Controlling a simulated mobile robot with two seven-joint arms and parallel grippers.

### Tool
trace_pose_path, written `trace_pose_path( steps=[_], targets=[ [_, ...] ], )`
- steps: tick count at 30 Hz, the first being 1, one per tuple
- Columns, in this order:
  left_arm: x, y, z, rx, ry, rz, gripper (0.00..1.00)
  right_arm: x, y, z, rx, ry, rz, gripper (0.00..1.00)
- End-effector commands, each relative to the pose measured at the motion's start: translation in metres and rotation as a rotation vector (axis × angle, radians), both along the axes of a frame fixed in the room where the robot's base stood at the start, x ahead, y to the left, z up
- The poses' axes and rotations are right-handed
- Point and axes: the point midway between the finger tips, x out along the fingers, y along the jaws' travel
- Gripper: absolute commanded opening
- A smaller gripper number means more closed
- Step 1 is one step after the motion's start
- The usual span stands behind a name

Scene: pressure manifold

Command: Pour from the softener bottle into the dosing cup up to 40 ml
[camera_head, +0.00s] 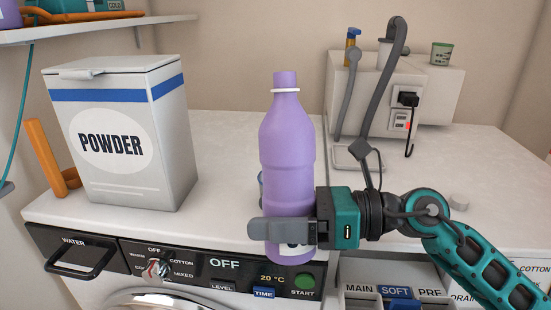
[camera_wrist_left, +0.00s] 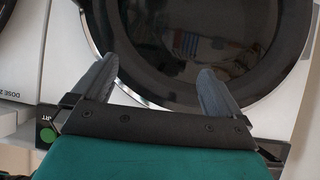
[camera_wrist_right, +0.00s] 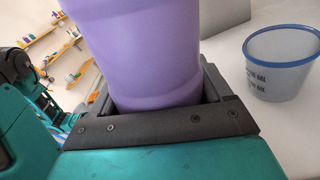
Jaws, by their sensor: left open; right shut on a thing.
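The softener bottle (camera_head: 287,150) is purple with a white ring at its neck. The dosing cup (camera_wrist_right: 281,65) is translucent with a blue rim and ML marks, upright on the worktop beside the bottle. In the head view the bottle hides nearly all of it. Its fill level cannot be told. My left gripper (camera_wrist_left: 157,75) is open and empty before a round dark door.
A powder box (camera_head: 125,135) stands left on the worktop. A dosing machine (camera_head: 435,95) with grey hoses stands at the back right. Below the front edge are a control panel (camera_head: 180,262) and an open drawer marked MAIN, SOFT, PRE (camera_head: 397,292). The worktop between box and bottle is clear.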

Motion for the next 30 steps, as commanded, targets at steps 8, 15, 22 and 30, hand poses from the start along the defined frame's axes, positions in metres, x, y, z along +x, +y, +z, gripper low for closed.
trace_pose_path(
  steps=[8, 15, 22, 30],
  targets=[
    [-0.003, 0.002, 0.033, 0.009, 0.009, -0.006, 1.00, -0.010, -0.001, 0.007, -0.009, 0.138, 0.000, 0.25],
    [-0.002, 0.002, 0.059, 0.007, 0.004, -0.006, 1.00, -0.017, -0.001, 0.006, -0.018, 0.256, 0.000, 0.25],
    [-0.001, 0.002, 0.080, 0.008, -0.003, -0.005, 1.00, -0.023, -0.002, 0.005, -0.028, 0.371, 0.001, 0.25],
    [-0.005, 0.011, 0.086, 0.020, 0.001, 0.018, 1.00, -0.036, -0.003, 0.002, -0.039, 0.505, 0.000, 0.25]
  ],
)
